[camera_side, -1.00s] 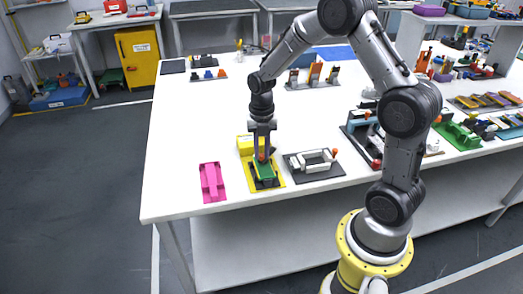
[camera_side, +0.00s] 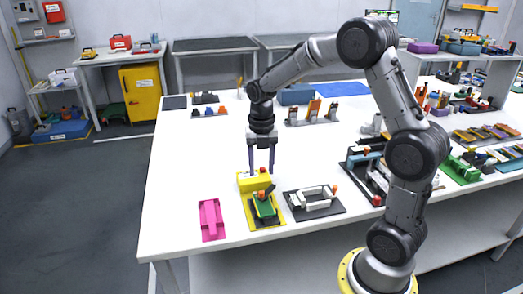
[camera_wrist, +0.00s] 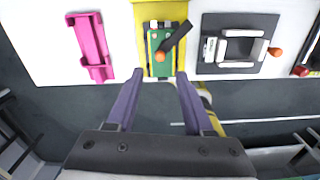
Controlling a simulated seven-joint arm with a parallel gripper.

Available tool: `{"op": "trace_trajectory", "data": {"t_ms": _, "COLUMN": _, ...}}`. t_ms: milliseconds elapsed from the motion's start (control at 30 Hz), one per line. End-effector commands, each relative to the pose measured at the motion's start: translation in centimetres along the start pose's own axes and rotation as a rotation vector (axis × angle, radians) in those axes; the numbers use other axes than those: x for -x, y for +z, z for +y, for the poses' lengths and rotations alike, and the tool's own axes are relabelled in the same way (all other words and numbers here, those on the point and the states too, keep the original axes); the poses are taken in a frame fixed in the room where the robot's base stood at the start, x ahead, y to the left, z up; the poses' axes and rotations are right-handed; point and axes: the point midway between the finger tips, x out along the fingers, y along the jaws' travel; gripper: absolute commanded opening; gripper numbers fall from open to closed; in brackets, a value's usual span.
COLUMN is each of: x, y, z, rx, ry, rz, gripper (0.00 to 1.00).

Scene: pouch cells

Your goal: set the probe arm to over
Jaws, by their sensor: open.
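The yellow test fixture (camera_side: 249,182) stands near the table's front edge and carries a green board (camera_side: 264,207). A dark probe arm with an orange knob (camera_side: 262,196) sits on it. In the wrist view the probe arm (camera_wrist: 177,38) slants across the green board (camera_wrist: 160,66), its orange knob (camera_wrist: 160,56) over the board. Whether it touches the board I cannot tell. My gripper (camera_side: 261,172) is open and empty above the yellow block, its fingers pointing down. The gripper also shows in the wrist view (camera_wrist: 156,84), fingers apart.
A pink tray (camera_side: 211,218) lies left of the fixture. A dark plate with a white and grey frame and orange knob (camera_side: 314,202) lies close on the right. Farther right stand more fixtures (camera_side: 366,168).

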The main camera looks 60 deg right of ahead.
Motion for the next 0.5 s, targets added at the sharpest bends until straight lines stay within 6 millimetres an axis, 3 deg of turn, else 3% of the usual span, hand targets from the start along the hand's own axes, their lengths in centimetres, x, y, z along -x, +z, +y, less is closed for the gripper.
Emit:
{"op": "trace_trajectory", "data": {"t_ms": 200, "x": 4.1, "y": 0.1, "z": 0.1, "rx": 0.0, "ry": 0.002, "rz": -0.004, "gripper": 0.52}}
{"op": "trace_trajectory", "data": {"t_ms": 500, "x": 6.0, "y": 0.0, "z": 0.0, "rx": 0.0, "ry": 0.0, "rz": 0.0, "gripper": 0.52}}
